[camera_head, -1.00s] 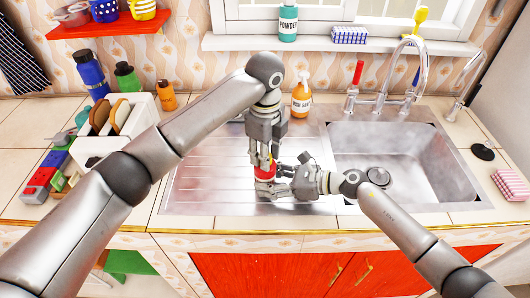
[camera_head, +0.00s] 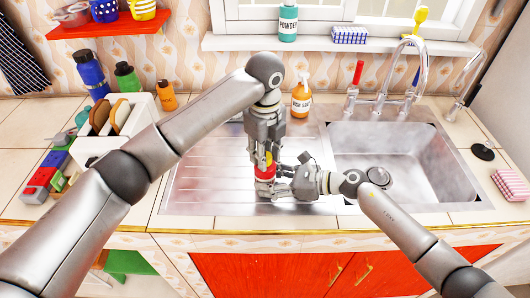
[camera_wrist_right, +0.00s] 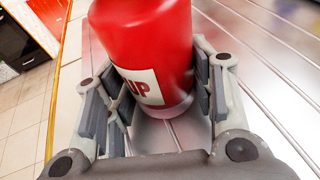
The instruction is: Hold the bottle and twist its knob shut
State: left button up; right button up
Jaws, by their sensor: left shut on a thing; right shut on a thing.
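The red bottle (camera_head: 265,173) stands upright on the sink's ribbed drainboard. Its white label also shows in the right wrist view, where the red bottle (camera_wrist_right: 150,50) fills the upper middle. My right gripper (camera_head: 276,188) comes in from the right and is shut around the bottle's lower body, with fingers on both sides (camera_wrist_right: 158,95). My left gripper (camera_head: 263,156) points down from above and is shut on the bottle's yellow knob, of which only a little shows between the fingers. The knob's exact angle is hidden.
The sink basin (camera_head: 400,165) is to the right, with a faucet (camera_head: 405,70) behind it. An orange soap bottle (camera_head: 301,98) stands behind my left gripper. A white toaster (camera_head: 110,130) with bread is at the left. The drainboard (camera_head: 205,175) left of the bottle is clear.

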pick_arm(q)
jog(key=o, duration=1)
jog(key=shift+o, duration=0.2)
notch_tip(320, 180, up, 12)
pick_arm(e)
jog(key=o, duration=1.1)
